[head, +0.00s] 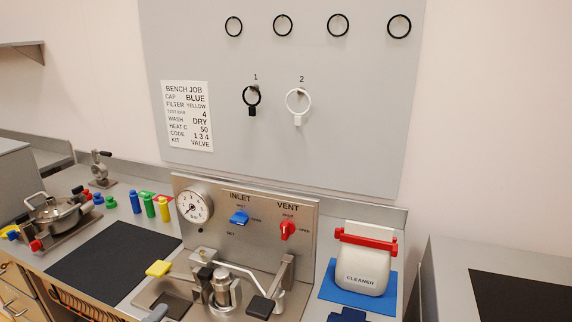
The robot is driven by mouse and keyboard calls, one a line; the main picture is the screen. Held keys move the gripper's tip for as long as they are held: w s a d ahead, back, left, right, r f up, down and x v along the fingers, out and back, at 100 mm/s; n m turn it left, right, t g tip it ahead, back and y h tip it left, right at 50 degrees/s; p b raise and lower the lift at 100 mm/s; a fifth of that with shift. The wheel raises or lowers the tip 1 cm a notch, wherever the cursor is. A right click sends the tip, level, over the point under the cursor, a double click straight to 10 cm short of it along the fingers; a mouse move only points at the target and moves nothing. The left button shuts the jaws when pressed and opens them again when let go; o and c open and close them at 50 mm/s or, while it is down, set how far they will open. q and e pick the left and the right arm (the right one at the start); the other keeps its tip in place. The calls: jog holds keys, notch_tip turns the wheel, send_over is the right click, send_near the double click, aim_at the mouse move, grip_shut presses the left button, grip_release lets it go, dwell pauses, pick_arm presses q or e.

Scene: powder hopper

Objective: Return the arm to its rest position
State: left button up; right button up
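Neither of my grippers can be made out in the head view, and no arm is clearly in frame. The steel valve panel (258,196) stands at the back of the bench with a round gauge (194,207), a blue INLET handle (239,217) and a red VENT handle (288,230). A grey rounded piece and a dark blue piece (348,315) are cut off by the bottom edge.
A white CLEANER container (362,270) with a red bar sits on a blue mat (328,291). A black mat (112,262) lies bare at left. A grey board (330,120) carries rings.

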pick_arm(q)
jog(key=w+a+f+n+g+y, duration=0.1)
jog(key=w+a+f+n+y, duration=0.2)
jog(key=f, duration=0.7)
jog(key=w+a+f+n+g+y, duration=0.15)
jog(key=a+f, duration=0.25)
jog(key=f, duration=0.6)
jog(key=s+a+f+n+g+y, duration=0.1)
jog(key=s+a+f+n+g, duration=0.3)
jog(key=f, duration=0.7)
jog(key=s+d+f+n, duration=0.1)
jog(key=s+f, duration=0.5)
jog(key=f, duration=0.6)
jog(key=s+a+f+n+g+y, duration=0.1)
jog(key=s+a+f+n+g, duration=0.3)
jog(key=f, duration=0.7)
jog(key=s+d+f+n+g, duration=0.1)
jog(key=s+d+f, duration=0.3)
jog(key=s, duration=0.7)
jog(key=s+d+f+n+g, duration=0.2)
jog(key=s+d+f, duration=0.2)
jog(key=s+f, duration=0.4)
jog(key=s+d+f+n+g+h, duration=0.1)
jog(key=s+d+f, duration=0.4)
jog(key=s, duration=0.9)
jog(key=shift+s+f+n+g, duration=0.2)
jog(key=shift+f+n+g, duration=0.45)
jog(key=shift+f, duration=0.2)
jog(key=shift+d, duration=0.1)
